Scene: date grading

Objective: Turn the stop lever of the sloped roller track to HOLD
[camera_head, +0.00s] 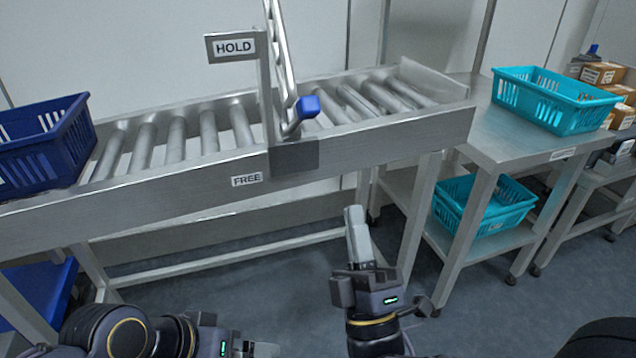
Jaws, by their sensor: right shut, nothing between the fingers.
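The sloped roller track (150,188) crosses the view. A post at its near rail carries the HOLD sign (234,47) at its top, and the FREE label (247,180) is on the rail's side below. The stop lever's blue handle (308,107) is beside the post, above a grey plate on the rail. It lies between the sign and label in height and aligns with neither. My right gripper (354,212) is shut and empty, below and in front of the rail, apart from the lever. My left gripper (250,349) is partly cut off at the bottom edge; its fingers are unclear.
A dark blue crate (42,150) sits on the track's left end. A steel table (500,150) at the right bears a teal crate (555,108), with another teal crate (480,218) on its lower shelf. Cardboard boxes (602,73) stand beyond. Space between my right gripper and the rail looks clear.

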